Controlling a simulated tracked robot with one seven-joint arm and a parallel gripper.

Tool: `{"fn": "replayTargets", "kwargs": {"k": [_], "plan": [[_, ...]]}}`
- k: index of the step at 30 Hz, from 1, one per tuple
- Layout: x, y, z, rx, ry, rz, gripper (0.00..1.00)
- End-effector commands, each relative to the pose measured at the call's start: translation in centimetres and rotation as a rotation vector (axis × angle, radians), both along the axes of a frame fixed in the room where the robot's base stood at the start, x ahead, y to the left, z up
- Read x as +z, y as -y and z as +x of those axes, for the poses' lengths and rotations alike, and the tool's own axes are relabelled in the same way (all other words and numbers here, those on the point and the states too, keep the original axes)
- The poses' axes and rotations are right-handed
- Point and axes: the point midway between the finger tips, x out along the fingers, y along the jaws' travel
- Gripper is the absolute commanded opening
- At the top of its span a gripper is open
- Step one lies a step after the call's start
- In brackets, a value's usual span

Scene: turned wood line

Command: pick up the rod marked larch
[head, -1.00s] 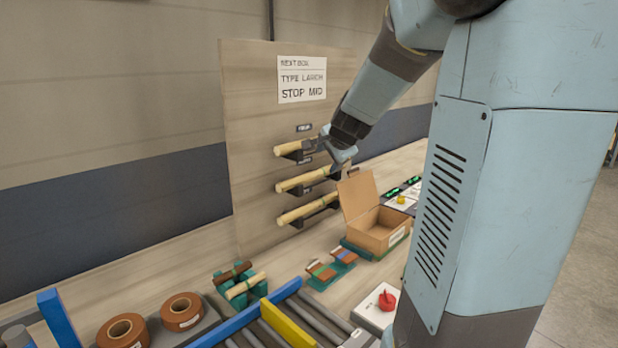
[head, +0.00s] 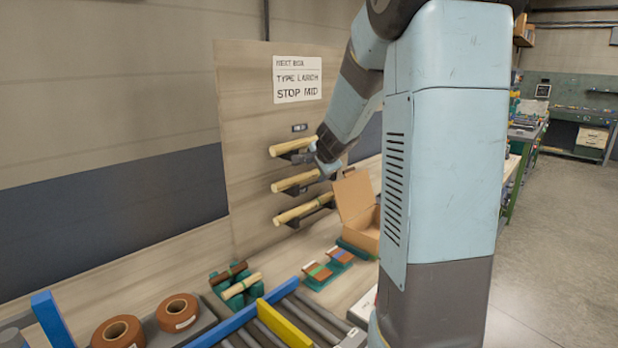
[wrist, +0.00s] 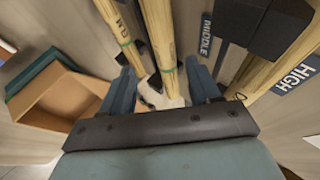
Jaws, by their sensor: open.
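Three pale wooden rods lie on black holders on an upright board: a top rod (head: 292,146), a middle rod (head: 296,181) and a bottom rod (head: 303,208). My gripper (head: 325,165) is at the right end of the middle rod. The bottom rod (wrist: 118,30) runs close beside, near the left finger. Rod markings are too small to read surely.
An open cardboard box (head: 365,222) stands below right of the rods. A small rack with short sticks (head: 236,284), brown rolls (head: 118,330) and a roller conveyor (head: 285,316) are in front. A high label (wrist: 297,74) and middle label (wrist: 205,35) mark the board.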

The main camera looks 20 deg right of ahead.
Motion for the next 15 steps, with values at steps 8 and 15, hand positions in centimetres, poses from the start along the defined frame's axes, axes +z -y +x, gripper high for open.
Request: {"fn": "replayTargets", "kwargs": {"k": [8,15], "plan": [[-1.7,0.3,2.5,-0.003,-0.001,0.003,0.62],[-2.6,0.5,3.6,-0.003,0.000,0.000,0.62]]}}
